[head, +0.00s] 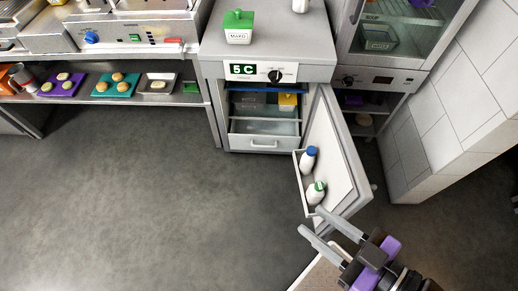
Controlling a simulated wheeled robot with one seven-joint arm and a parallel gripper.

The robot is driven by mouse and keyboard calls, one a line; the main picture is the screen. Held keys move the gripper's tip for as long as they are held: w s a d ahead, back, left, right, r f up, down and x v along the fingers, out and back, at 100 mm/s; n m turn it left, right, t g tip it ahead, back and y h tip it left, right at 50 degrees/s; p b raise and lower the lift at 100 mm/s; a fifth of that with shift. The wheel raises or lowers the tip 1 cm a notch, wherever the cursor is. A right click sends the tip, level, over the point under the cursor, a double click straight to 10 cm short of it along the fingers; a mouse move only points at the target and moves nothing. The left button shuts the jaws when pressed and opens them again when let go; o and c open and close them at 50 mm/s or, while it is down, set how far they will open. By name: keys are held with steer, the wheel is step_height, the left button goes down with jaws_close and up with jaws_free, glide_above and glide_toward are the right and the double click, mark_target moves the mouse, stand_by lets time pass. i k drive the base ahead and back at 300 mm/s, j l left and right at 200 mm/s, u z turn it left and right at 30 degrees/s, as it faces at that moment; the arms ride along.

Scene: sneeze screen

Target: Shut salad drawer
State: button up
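The salad drawer (264,142) is the low drawer with a bar handle at the bottom of the small fridge (264,57). It looks pulled out part way, as its inside shows behind the front panel. The fridge door (330,157) stands open to the right, with a blue-capped bottle (308,160) and a green-capped bottle (316,193) in its rack. My gripper (308,219) is at the lower right, near the outer end of the door. Its two fingers are apart with nothing between them. I cannot tell whether a finger touches the door.
A shelf (264,88) above the drawer holds a yellow container (288,102) and a grey one. A green-lidded MAYO tub (238,28) stands on top. A tiled wall (460,90) is at the right. The floor (150,200) is clear left of the door.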

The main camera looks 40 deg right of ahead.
mark_target(265, 129)
steer(key=i+j+z, duration=0.65)
steer(key=j, duration=0.25)
steer(key=i+j+z, duration=0.2)
steer(key=j, duration=0.2)
steer(key=i+j+z, duration=0.2)
steer(key=j, duration=0.2)
